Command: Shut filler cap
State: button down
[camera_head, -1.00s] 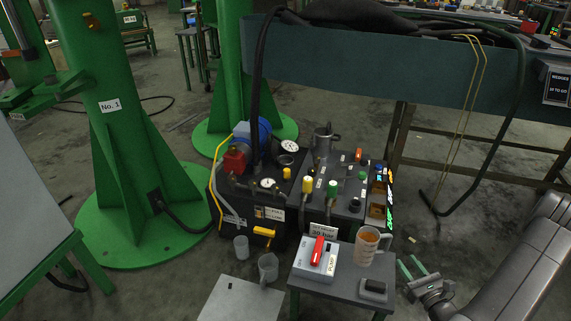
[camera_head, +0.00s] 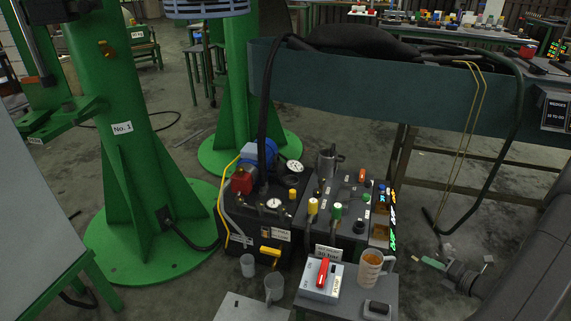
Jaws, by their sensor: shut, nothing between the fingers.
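The dark power unit (camera_head: 255,244) stands on the floor at the middle, with gauges and coloured knobs on top. A grey metal pot-like fitting (camera_head: 327,163) stands at its back. A small dark ring-like opening (camera_head: 291,181) lies near the back gauge. I cannot tell for certain which of these is the filler cap, or whether it is open or shut. My gripper (camera_head: 433,263) is at the lower right, to the right of the unit and apart from it. Its green fingers are together and hold nothing.
A small table with a pump switch box (camera_head: 321,280), a jug of amber liquid (camera_head: 371,269) and a dark block (camera_head: 377,308) stands in front. Green columns (camera_head: 137,190) stand left; a blue-grey beam (camera_head: 390,85) spans behind.

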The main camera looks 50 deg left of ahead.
aim_at(280, 168)
jog(key=k+j, duration=0.15)
jog(key=j, duration=0.2)
jog(key=k+j, duration=0.15)
jog(key=j, duration=0.2)
jog(key=k+j, duration=0.15)
jog(key=j, duration=0.2)
jog(key=k+j+z, duration=0.1)
jog(key=j, duration=0.25)
jog(key=k+j, duration=0.2)
jog(key=i+j, duration=0.1)
jog(key=j, duration=0.3)
jog(key=i+j, duration=0.1)
jog(key=j, duration=0.3)
jog(key=i+j, duration=0.1)
jog(key=j, duration=0.3)
jog(key=i+j, duration=0.1)
jog(key=j, duration=0.3)
jog(key=i+j+z, duration=0.1)
jog(key=j, duration=0.3)
